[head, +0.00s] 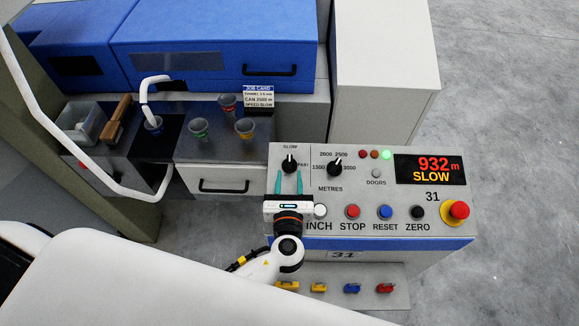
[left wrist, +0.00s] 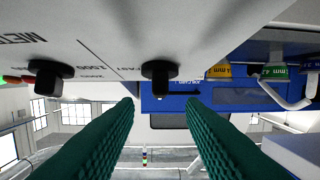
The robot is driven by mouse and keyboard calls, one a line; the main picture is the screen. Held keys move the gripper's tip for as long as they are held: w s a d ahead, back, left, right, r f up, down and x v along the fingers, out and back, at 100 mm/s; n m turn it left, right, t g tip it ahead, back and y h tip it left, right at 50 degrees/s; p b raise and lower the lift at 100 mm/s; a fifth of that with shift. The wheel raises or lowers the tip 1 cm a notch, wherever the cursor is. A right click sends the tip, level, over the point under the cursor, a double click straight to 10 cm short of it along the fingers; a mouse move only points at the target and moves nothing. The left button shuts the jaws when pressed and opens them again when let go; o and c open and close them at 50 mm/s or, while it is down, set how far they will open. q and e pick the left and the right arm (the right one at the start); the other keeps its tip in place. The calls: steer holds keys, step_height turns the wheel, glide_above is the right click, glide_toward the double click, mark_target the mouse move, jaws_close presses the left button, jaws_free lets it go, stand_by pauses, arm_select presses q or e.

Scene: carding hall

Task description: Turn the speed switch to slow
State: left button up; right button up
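The speed switch (head: 289,164) is a black knob at the panel's upper left; its white mark points up at the SLOW label, with FAST to its right. The display (head: 430,170) reads 932 m and SLOW. My left gripper (head: 289,181) is open, its two teal fingers apart just below the knob in the head view. In the left wrist view the knob (left wrist: 160,72) shows beyond the fingertips, centred between them, with nothing gripped. My right gripper is not in view.
The metres knob (head: 335,167) is right of the speed switch. Inch, stop, reset and zero buttons line the panel's lower part, with a red emergency button (head: 459,210) at right. A job card (head: 258,96) reads SPEED SLOW. Several small cups (head: 245,128) stand left of the panel.

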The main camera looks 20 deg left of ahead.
arm_select(q)
steer(key=b+v, duration=0.1)
steer(key=v, duration=0.4)
steer(key=shift+s, duration=0.3)
